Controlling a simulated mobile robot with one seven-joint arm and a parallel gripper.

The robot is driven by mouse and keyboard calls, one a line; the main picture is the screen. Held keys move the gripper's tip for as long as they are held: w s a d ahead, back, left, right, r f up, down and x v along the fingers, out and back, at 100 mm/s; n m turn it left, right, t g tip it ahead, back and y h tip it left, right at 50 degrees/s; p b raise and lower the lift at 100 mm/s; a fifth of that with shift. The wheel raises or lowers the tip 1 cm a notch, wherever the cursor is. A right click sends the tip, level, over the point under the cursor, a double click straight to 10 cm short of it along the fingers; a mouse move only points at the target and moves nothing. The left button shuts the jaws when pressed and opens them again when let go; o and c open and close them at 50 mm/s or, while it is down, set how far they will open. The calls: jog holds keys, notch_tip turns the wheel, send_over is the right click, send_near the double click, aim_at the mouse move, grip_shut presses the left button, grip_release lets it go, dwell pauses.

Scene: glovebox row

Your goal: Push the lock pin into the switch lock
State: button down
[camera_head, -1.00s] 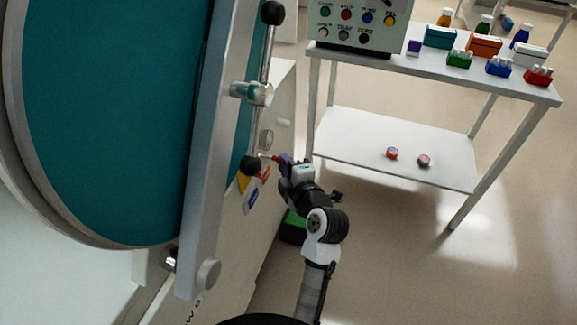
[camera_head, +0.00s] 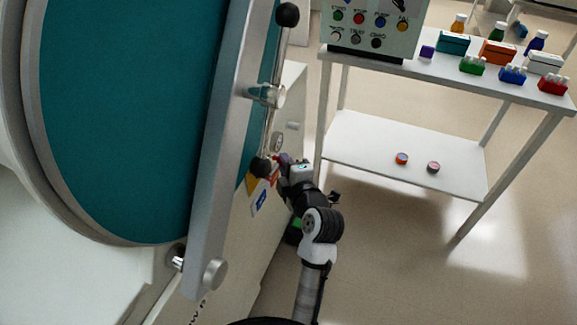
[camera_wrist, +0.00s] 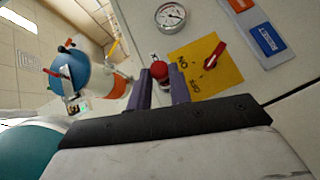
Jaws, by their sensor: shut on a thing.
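The lock pin (camera_wrist: 160,72) shows as a red-capped cylinder between the two purple fingertips of my gripper (camera_wrist: 161,90) in the wrist view. My gripper is shut on it. The yellow switch plate (camera_wrist: 232,62) with a red rotary lever (camera_wrist: 214,55) and ON/OFF lettering lies just beyond and right of the pin. I cannot tell whether the pin's hidden far end touches the lock. In the head view, my gripper (camera_head: 284,170) is close to the glovebox's side panel, beside the partly hidden yellow plate (camera_head: 252,184).
The large teal door (camera_head: 120,120) fills the left. A round gauge (camera_wrist: 170,17) sits above the plate. A white cart (camera_head: 400,150) with small boxes and bottles stands right. Floor between cart and panel is clear.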

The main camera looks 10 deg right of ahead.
jog(key=shift+w+a, duration=0.4)
jog(key=shift+a, duration=0.2)
jog(key=c, duration=1.2)
grip_release()
